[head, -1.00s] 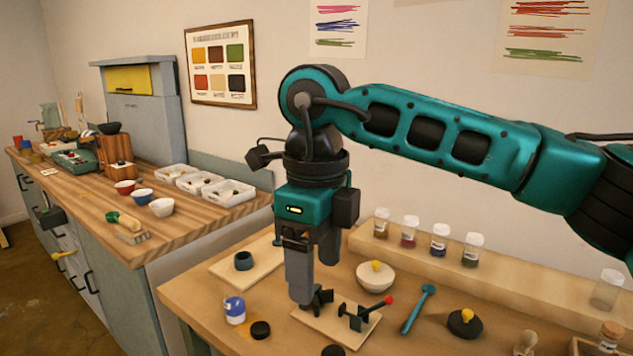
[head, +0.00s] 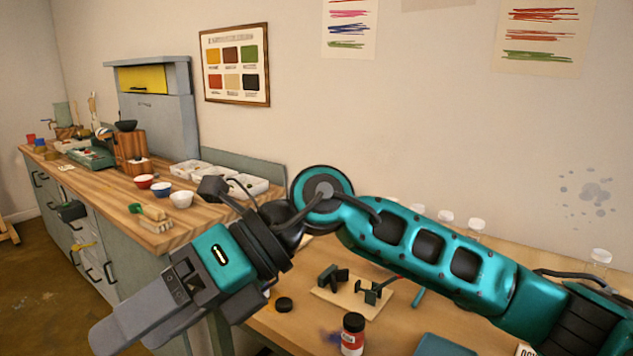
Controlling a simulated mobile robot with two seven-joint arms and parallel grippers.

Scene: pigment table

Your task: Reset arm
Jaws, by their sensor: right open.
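My right arm (head: 430,243) comes in from the right and crosses in front of the wood table. My right gripper (head: 145,325) hangs at the lower left, close to the camera, pointing down and left. It is open, and nothing shows between its fingers. It is clear of the small board (head: 345,308), which carries a dark clamp-like fixture (head: 373,292) and a dark block (head: 330,276). My left gripper is not in view.
The arm hides much of the table's back part. A wood-topped counter (head: 105,187) with bowls (head: 181,199) and white trays (head: 245,187) stands at left.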

